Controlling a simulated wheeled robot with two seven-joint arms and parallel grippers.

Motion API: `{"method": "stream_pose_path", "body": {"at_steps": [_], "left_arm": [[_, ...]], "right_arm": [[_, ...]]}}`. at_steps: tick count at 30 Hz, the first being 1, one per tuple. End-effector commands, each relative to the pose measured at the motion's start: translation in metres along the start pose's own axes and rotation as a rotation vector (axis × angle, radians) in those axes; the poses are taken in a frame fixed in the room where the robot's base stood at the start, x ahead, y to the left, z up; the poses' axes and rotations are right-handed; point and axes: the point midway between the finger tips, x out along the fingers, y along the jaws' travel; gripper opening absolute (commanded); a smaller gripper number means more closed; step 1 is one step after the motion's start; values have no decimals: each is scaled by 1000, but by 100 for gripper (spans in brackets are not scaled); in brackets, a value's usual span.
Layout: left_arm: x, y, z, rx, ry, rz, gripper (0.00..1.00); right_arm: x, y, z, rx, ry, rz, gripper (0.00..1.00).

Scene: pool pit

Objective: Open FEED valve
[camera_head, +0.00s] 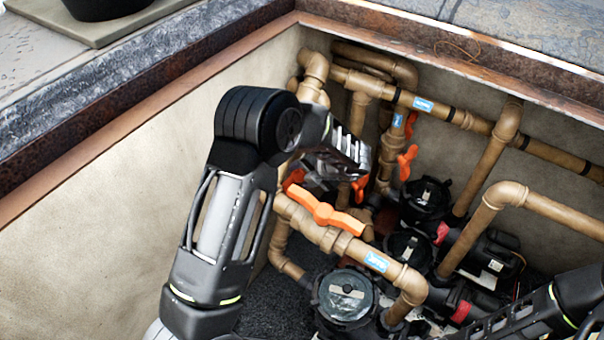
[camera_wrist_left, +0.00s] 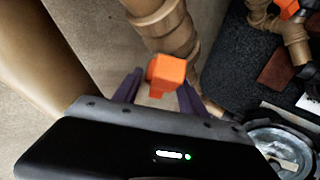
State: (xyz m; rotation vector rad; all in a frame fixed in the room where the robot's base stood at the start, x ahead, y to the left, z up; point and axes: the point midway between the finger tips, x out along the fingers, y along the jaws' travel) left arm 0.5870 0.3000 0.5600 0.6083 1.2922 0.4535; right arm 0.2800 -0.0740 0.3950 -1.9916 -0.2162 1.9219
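Several orange valve handles sit on tan pipes in the pit. A large one (camera_head: 322,211) lies across the front pipe in the head view, and others (camera_head: 407,162) stand farther back. I cannot read which label says FEED. My left gripper (camera_head: 340,165) is among the pipes, above and behind the large handle. In the left wrist view an orange handle end (camera_wrist_left: 166,74) lies between the two open purple fingers (camera_wrist_left: 160,92), with gaps beside it. Which handle this is in the head view I cannot tell for sure. My right gripper is out of view.
Black pumps with round lids (camera_head: 345,294) fill the pit floor. Tan pipes (camera_head: 475,190) rise on the right, and blue labels (camera_head: 376,261) mark some pipes. The pale pit wall (camera_head: 120,190) is close on the left. My right forearm shows at lower right.

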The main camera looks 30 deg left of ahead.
Motion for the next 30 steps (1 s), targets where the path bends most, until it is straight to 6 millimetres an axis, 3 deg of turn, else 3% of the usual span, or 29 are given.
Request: {"method": "stream_pose_path", "body": {"at_steps": [4, 14, 30], "left_arm": [[0, 0, 0, 1, 0, 0, 61], [-5, 0, 0, 2, -1, 0, 61], [-76, 0, 0, 1, 0, -1, 61]], "right_arm": [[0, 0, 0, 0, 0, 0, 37], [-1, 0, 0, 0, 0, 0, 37], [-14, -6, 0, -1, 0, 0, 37]]}}
